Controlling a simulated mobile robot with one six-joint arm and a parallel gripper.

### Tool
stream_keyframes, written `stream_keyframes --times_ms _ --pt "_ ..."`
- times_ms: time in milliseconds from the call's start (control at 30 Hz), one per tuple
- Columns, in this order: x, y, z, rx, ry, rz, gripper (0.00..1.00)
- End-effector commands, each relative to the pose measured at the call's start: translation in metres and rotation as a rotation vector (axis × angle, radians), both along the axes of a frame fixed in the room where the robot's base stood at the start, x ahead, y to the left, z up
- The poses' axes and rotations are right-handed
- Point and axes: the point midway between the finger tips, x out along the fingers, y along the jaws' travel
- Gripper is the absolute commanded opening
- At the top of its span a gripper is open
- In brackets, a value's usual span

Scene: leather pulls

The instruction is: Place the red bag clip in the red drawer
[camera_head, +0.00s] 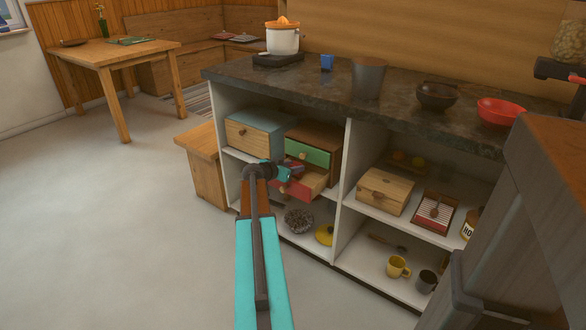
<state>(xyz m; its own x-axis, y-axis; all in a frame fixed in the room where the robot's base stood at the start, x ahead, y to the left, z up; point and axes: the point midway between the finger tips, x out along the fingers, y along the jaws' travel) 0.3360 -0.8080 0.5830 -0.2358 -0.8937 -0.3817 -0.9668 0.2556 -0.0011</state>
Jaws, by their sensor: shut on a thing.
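The red drawer (302,188) is pulled open below the green drawer of a small wooden chest (322,136) on the upper shelf. My gripper (285,173) is at the left front of the open drawer, above its front panel as seen here. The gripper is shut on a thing. A small red piece (291,163) shows beside the fingertips and looks like the red bag clip, though it is too small to be sure. My wrist and fingers hide part of the drawer and the grip.
A blue box with a wooden drawer (254,131) stands left of the chest. A white divider (347,165) is to its right. The dark counter (320,85) overhangs the shelves. A wooden stool (203,165) stands at the left. The floor at left is clear.

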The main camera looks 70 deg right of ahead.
Motion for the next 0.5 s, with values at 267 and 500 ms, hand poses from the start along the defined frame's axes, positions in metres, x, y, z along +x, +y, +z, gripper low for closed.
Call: stream_keyframes --times_ms 267,500 --pt "0.0003 0.0002 -0.0036 0.000 0.001 0.000 0.14" --pt "0.0004 0.0003 -0.0024 0.000 0.001 0.000 0.54"
